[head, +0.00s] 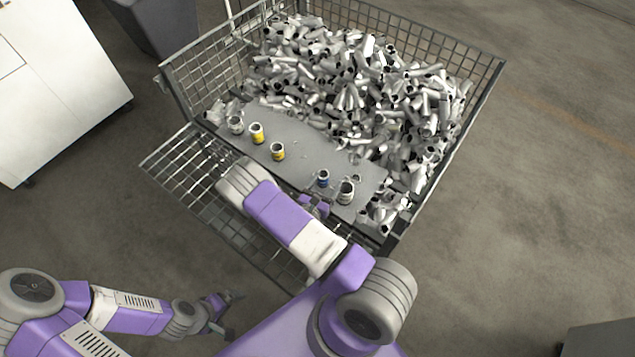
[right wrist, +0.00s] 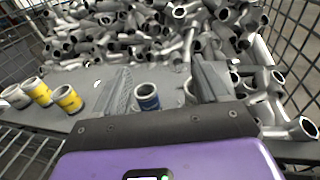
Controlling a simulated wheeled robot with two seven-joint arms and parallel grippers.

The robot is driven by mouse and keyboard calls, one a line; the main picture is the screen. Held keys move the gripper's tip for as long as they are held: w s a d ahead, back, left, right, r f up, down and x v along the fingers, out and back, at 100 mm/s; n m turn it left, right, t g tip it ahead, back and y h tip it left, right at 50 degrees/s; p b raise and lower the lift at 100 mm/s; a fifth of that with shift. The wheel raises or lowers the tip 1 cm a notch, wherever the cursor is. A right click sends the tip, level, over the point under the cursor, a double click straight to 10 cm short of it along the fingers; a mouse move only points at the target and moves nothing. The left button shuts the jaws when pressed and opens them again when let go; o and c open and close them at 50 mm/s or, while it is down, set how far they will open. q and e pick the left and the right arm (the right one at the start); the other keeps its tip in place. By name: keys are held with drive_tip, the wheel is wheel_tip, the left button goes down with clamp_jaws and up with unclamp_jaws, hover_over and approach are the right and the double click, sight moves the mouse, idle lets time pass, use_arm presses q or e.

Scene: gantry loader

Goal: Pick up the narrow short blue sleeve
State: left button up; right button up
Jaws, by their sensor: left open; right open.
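The small blue sleeve (head: 323,179) stands upright on the grey sheet in the wire crate, near its front edge. In the right wrist view the blue sleeve (right wrist: 147,98) shows between the two fingers of my right gripper (right wrist: 165,88), closer to the left finger, with no contact seen. My right gripper (head: 318,203) is open and just in front of the sleeve in the head view, partly hidden by my arm. My left gripper (head: 230,314) is open and empty, low at the left, outside the crate.
A wider grey sleeve (head: 347,192) stands close to the right of the blue one. Two yellow-banded sleeves (head: 257,134) (head: 278,151) and a grey-white sleeve (head: 236,124) stand to the left. Piled metal tubes (head: 350,85) fill the crate behind. The crate's mesh walls (head: 440,45) enclose it.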

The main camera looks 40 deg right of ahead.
sight(321, 179)
drive_tip(key=f+t+b, duration=0.1)
drive_tip(key=f, duration=0.1)
drive_tip(key=w+a+f+n+b, duration=0.1)
drive_tip(key=f, duration=0.1)
drive_tip(key=w+f+t, duration=0.1)
drive_tip(key=f, duration=0.2)
drive_tip(key=shift+w+a+f+t+y+b, duration=0.1)
drive_tip(key=shift+w+a+t+y+b, duration=0.2)
drive_tip(key=shift+b, duration=0.1)
drive_tip(key=shift+x, duration=0.85)
drive_tip(key=shift+b+x, duration=0.7)
drive_tip(key=shift+x, duration=2.25)
drive_tip(key=shift+f, duration=0.1)
drive_tip(key=c, duration=1.2)
